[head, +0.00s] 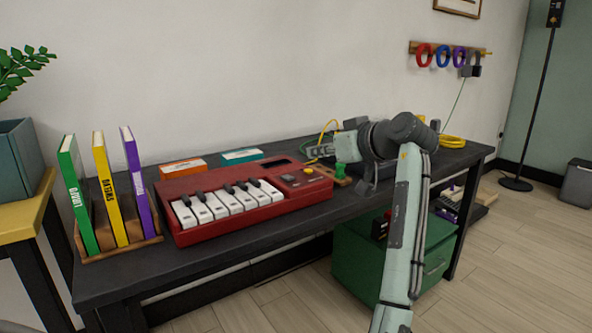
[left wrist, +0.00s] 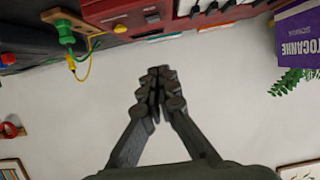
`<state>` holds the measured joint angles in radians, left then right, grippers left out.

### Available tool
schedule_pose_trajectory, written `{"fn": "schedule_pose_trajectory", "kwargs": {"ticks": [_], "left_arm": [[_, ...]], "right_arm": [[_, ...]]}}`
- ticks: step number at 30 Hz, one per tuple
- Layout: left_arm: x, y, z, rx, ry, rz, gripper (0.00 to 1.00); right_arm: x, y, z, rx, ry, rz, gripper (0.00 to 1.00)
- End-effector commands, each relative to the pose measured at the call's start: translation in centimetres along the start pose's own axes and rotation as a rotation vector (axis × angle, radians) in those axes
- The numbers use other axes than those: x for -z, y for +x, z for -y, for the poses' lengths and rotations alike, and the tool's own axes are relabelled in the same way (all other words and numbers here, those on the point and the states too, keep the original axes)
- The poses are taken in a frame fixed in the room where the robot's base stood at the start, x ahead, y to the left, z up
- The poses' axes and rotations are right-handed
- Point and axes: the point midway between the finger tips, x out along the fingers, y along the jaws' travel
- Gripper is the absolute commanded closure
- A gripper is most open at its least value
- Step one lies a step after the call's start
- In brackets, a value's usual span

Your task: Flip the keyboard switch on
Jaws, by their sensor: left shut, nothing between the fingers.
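The red keyboard (head: 240,212) lies on the black table, with white and black keys and a control panel at its right end. The panel has a dark oval part (head: 290,180) and a yellow button (head: 308,171). Which part is the switch, and its position, I cannot tell. My right gripper is not in view.
A green spool-like piece (head: 341,170) stands on a wooden base right of the keyboard, with a yellow cable near it. Orange (head: 182,168) and teal (head: 242,156) boxes lie behind the keyboard. Upright books (head: 110,190) stand at left. A yellow coil (head: 452,141) lies at right.

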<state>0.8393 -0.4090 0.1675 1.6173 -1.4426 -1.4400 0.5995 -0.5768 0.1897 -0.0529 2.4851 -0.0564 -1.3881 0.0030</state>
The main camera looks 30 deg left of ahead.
Motion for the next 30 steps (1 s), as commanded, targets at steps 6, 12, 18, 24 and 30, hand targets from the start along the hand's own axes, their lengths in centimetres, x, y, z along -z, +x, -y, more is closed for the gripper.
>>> {"fn": "schedule_pose_trajectory", "kwargs": {"ticks": [6, 12, 18, 24, 30], "left_arm": [[0.0, 2.2, 0.0, 0.002, 0.000, 0.002, 1.00], [0.1, 6.5, 0.1, 0.003, 0.002, -0.001, 1.00], [-0.3, 10.4, 0.0, 0.001, 0.003, 0.001, 1.00], [-3.1, 10.8, 0.0, -0.001, 0.002, 0.000, 1.00], [-3.9, 10.9, 0.0, -0.001, 0.002, -0.001, 1.00]], "right_arm": [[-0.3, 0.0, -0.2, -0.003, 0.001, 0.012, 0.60], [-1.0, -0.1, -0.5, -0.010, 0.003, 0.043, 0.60], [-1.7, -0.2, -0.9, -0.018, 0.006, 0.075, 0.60], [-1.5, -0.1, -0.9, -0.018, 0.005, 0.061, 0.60], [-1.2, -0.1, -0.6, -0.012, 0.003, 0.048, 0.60]]}}
